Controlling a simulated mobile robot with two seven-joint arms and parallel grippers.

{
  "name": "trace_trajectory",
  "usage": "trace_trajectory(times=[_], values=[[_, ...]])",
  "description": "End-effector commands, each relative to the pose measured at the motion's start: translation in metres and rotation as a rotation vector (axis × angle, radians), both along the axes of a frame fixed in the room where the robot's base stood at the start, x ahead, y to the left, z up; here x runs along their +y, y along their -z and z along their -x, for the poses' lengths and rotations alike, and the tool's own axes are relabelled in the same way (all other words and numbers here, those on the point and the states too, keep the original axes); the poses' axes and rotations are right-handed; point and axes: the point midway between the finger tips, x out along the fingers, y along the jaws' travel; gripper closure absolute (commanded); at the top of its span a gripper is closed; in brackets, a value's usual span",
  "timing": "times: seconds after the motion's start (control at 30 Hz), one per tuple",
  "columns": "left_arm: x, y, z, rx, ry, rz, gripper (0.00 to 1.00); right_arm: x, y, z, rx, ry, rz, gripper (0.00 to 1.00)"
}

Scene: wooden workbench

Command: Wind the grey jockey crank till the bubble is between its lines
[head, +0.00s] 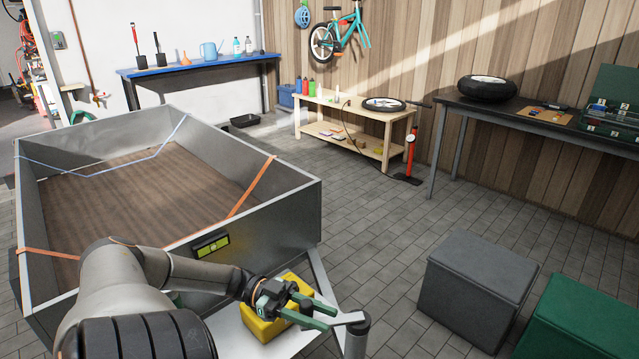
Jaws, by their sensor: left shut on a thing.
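The grey jockey crank (350,318) sits on top of the grey jockey post (356,343) at the trailer's front corner, low in the head view. My left gripper (332,313), with green fingers, reaches in from the left and is shut on the end of the crank. The fingers hide part of its handle. The yellow-green spirit level (212,245) is fixed to the outside of the trailer's front wall. Its bubble is too small to place against the lines. My right gripper is out of view.
The grey trailer (300,213) with orange and blue straps fills the left. A yellow box (265,328) is beside my left gripper. A dark grey box (475,285) and a green box (585,318) stand at right. Tiled floor between is clear.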

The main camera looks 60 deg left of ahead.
Motion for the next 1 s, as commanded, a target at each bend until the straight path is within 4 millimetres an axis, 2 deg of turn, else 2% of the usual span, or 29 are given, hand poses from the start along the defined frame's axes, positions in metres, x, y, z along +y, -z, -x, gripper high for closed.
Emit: trace_trajectory(times=[0.03, 1.0], values=[[0.0009, 0.0094, 0.0042, 0.021, 0.001, -0.012, 1.00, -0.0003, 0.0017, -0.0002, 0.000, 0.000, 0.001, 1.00], [0.0013, 0.0089, 0.0047, 0.021, 0.042, -0.012, 1.00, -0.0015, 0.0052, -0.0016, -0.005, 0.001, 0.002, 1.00]])
